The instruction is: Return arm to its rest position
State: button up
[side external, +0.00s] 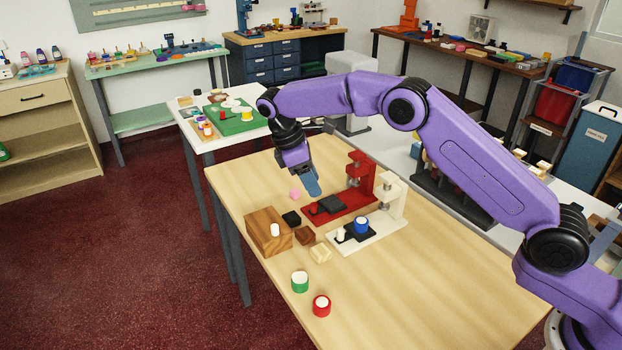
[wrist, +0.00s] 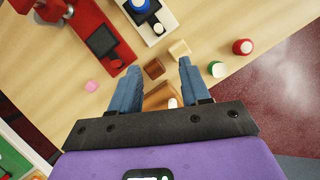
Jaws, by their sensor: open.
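My purple arm reaches across the light wooden table (side external: 400,280), and my gripper (side external: 313,190) hangs above its far part, fingers pointing down. In the wrist view the two blue fingers of my gripper (wrist: 159,68) stand wide apart with nothing held between them. A wooden block with a white peg (wrist: 172,103) shows low between the fingers, partly hidden by the gripper body. The side view shows this wooden block (side external: 264,236) at the table's left edge, apart from the gripper.
A red press (side external: 340,203) and a white press (side external: 378,230) with a blue-topped piece (side external: 361,225) stand near the gripper. Black (side external: 291,218), brown (side external: 305,235) and pale (side external: 320,254) blocks, a pink piece (side external: 295,194), and green (side external: 299,281) and red (side external: 321,305) cylinders lie around. The table's front is clear.

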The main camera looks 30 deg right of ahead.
jog(key=s+r+t+y, duration=0.1)
jog(key=s+r, duration=0.3)
jog(key=s, duration=0.5)
jog(key=s+r+t+y, duration=0.1)
jog(key=s+r, duration=0.3)
jog(key=s, duration=0.6)
jog(key=s+d+f+y, duration=0.1)
jog(key=s+d, duration=0.5)
jog(key=s, duration=0.5)
jog(key=s+d+f+y, duration=0.1)
jog(key=s+d, duration=0.4)
jog(key=s, duration=0.6)
jog(key=shift+d+f, duration=0.4)
jog(key=shift+w, duration=0.1)
